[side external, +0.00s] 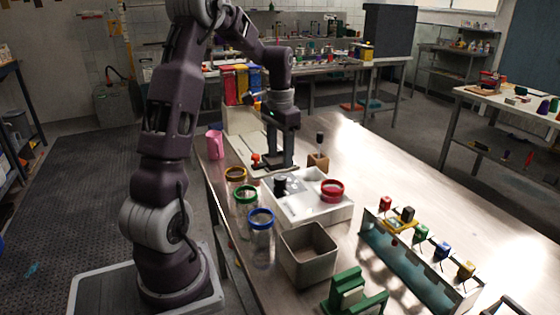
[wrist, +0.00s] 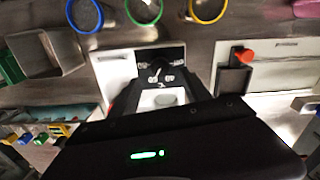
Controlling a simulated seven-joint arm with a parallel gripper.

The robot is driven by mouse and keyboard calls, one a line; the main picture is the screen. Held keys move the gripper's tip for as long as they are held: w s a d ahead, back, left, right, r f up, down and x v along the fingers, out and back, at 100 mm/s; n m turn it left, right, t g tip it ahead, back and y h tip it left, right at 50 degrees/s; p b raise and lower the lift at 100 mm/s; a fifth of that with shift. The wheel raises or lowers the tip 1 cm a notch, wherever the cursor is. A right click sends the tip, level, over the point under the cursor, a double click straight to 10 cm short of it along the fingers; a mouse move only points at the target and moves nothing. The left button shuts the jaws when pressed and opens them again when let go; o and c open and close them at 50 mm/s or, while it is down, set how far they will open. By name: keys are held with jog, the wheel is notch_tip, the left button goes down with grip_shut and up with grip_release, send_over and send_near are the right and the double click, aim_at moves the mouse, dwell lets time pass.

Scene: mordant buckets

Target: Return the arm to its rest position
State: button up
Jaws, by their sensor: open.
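My gripper (side external: 280,164) points down above the far end of the white tray unit (side external: 305,215) in the side view. Its two dark fingers are apart, with nothing visible between them. In the wrist view, its dark body fills the lower middle, and the white tray unit (wrist: 112,70) shows beyond it. A black knob (side external: 280,185) stands on the tray unit, just below and near the fingers; whether they touch is unclear. A red-rimmed container (side external: 332,190) sits on the tray unit's right side and is mostly hidden in the wrist view.
Jars with yellow (side external: 235,175), green (side external: 245,195) and blue (side external: 261,218) rims stand along the near bench edge. A grey bin (side external: 308,255), green holder (side external: 355,295) and rack with coloured pieces (side external: 420,260) stand nearer the camera. A pink mug (side external: 214,145) stands behind.

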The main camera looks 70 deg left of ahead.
jog(key=s+d+r+m+t+y, duration=0.1)
jog(key=s+d+r, duration=0.3)
jog(key=d, duration=0.5)
jog(key=s+d+r+t, duration=0.1)
jog(key=d+r+t, duration=0.1)
jog(key=d+r, duration=0.55)
jog(key=s+d+f+t+h, duration=0.1)
jog(key=s+d+t, duration=0.1)
jog(key=s+d, duration=0.9)
jog(key=shift+s+f+m+t, duration=0.25)
jog(key=shift+f+m+t, duration=0.05)
jog(key=shift+f+m, duration=0.1)
